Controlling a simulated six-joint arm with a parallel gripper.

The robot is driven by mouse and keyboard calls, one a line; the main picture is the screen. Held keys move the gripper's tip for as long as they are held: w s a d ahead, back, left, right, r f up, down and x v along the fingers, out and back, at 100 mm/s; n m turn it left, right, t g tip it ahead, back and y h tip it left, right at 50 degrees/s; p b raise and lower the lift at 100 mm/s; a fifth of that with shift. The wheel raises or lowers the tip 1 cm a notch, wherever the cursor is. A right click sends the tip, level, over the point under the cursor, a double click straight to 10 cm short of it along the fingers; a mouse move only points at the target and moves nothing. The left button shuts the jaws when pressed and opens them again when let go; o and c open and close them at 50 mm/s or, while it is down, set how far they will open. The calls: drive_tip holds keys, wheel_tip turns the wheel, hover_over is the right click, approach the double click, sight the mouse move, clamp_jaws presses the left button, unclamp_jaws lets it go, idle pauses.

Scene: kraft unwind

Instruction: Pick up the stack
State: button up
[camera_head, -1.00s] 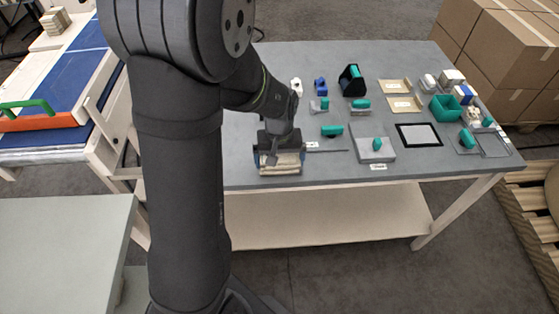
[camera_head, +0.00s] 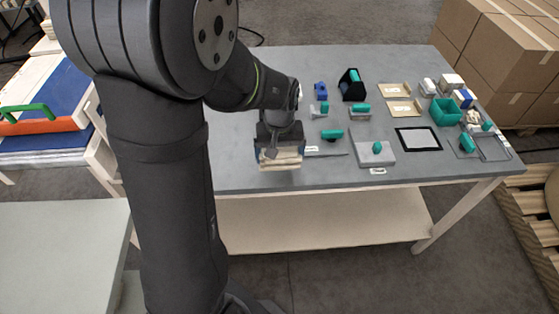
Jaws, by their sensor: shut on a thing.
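The stack (camera_head: 281,161) is a small pile of pale, tan and whitish flat layers. It shows just below my gripper (camera_head: 280,155), at the front left part of the grey table (camera_head: 330,180). My gripper points down and is shut on the stack, with blue showing at its sides. The stack seems to be slightly above the table top, though the gap is hard to tell. My arm hides the left end of the table.
To the right lie a grey plate with a teal knob (camera_head: 376,150), a black-framed sheet (camera_head: 418,138), a teal box (camera_head: 445,110) and several small tools. A teal-handled tool (camera_head: 332,134) is close by. Cardboard boxes (camera_head: 510,55) stand behind at right.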

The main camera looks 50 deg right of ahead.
drive_tip(key=s+a+r, duration=0.1)
drive_tip(key=s+r, duration=0.5)
drive_tip(key=s, duration=0.4)
drive_tip(key=w+d+f, duration=0.1)
drive_tip(key=w+d, duration=0.8)
drive_tip(key=w, duration=0.2)
drive_tip(key=w+d+f, duration=0.1)
drive_tip(key=w+d, duration=0.7)
drive_tip(key=w, duration=0.3)
drive_tip(key=shift+w+f, duration=0.1)
drive_tip(key=shift+f, duration=2.15)
drive_tip(key=shift+f, duration=1.5)
drive_tip(key=o, duration=0.7)
drive_tip(key=shift+o, duration=0.2)
